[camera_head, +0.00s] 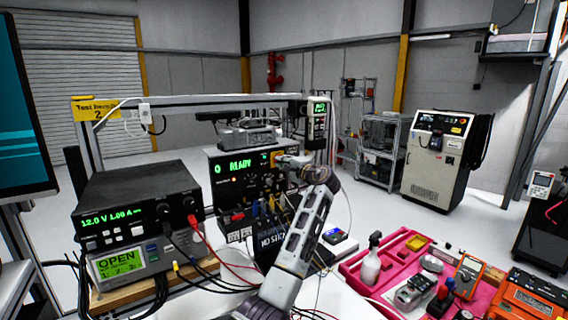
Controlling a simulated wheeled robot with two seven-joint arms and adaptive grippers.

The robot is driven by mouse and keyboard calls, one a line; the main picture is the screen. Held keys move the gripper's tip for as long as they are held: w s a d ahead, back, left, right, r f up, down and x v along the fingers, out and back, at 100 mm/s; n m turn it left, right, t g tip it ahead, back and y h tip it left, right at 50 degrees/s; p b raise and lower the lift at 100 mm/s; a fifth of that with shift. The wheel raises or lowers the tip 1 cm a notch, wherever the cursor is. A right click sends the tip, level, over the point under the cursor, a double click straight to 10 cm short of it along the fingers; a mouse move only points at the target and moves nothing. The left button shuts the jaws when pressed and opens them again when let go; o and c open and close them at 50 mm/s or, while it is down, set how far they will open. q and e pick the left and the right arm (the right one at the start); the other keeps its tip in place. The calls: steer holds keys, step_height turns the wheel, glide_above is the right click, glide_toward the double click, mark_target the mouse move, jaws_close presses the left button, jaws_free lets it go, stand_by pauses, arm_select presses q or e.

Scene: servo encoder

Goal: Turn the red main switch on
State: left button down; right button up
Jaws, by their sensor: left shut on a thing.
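A black control unit (224,187) with a green "READY" display (240,166) stands in the middle of the bench. My left arm reaches up from the bottom centre, and its gripper (290,161) is at the right edge of this unit's front panel. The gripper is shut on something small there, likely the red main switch. The gripper hides most of it, so I cannot tell the switch's position. My right gripper is not in view.
A black power supply (135,198) reading 12.0 V stands at the left, with cables running right. A handheld device (317,122) hangs above my gripper.

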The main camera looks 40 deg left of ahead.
arm_select(q)
steer(key=c, duration=1.5)
jaws_free()
steer(key=shift+w, duration=0.1)
steer(key=shift+d, duration=0.15)
steer(key=v, duration=1.1)
steer(key=shift+d, duration=0.35)
steer(key=shift+s+d, duration=0.1)
steer(key=shift+s, duration=0.15)
